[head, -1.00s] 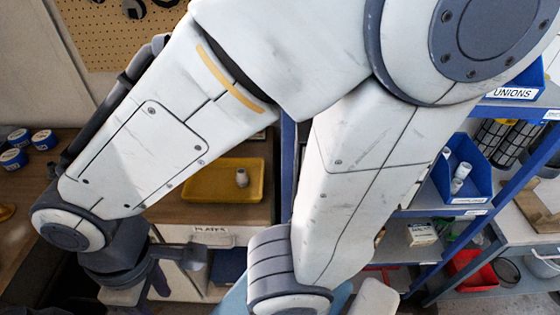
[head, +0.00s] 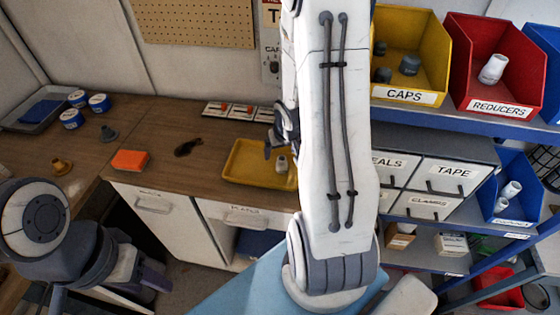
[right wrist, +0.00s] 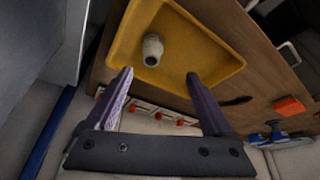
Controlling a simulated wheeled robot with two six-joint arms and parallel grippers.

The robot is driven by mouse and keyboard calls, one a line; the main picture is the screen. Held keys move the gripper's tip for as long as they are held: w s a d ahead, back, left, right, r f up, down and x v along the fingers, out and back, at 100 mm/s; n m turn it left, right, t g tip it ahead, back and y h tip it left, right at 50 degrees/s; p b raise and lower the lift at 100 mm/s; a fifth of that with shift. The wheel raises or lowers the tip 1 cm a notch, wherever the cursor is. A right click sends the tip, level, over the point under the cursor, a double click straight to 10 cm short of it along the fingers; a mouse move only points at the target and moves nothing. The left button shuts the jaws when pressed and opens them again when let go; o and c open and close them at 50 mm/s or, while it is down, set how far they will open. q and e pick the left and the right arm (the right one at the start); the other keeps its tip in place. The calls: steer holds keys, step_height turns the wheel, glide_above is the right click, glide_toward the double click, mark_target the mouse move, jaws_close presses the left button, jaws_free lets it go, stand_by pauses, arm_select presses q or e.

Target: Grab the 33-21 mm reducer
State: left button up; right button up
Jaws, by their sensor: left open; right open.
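A small off-white fitting (head: 281,163), shaped like a reducer, stands in the yellow tray (head: 238,178) on the wooden bench. In the right wrist view the fitting (right wrist: 153,50) is just beyond my fingertips, nearer the left one. Another pale reducer (head: 493,68) is in the red bin labelled REDUCERS (head: 470,95). No size marking is readable on either. My right gripper (right wrist: 160,73) is open and empty, over the tray's edge; in the head view my arm partly hides it. My left gripper (head: 105,290) is open at the lower left, away from the tray.
The bench holds an orange block (head: 130,160), a yellow flanged part (head: 61,167), a grey fitting (head: 108,134) and blue-white rolls. A yellow CAPS bin (head: 405,95) and a blue bin (head: 510,215) are on the shelves at right.

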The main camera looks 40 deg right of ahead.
mark_target(283, 160)
steer(key=x, duration=0.1)
steer(key=b+x, duration=0.1)
steer(key=x, duration=0.3)
steer(key=shift+s+d+f+b, duration=0.1)
steer(key=shift+d+f+b, duration=0.1)
steer(key=shift+d+b, duration=0.15)
steer(key=x, duration=0.2)
steer(key=p+x, duration=0.1)
steer(key=x, duration=0.1)
steer(key=shift+d, duration=0.45)
steer(key=shift+w+f, duration=0.2)
steer(key=shift+f, duration=0.4)
jaws_close()
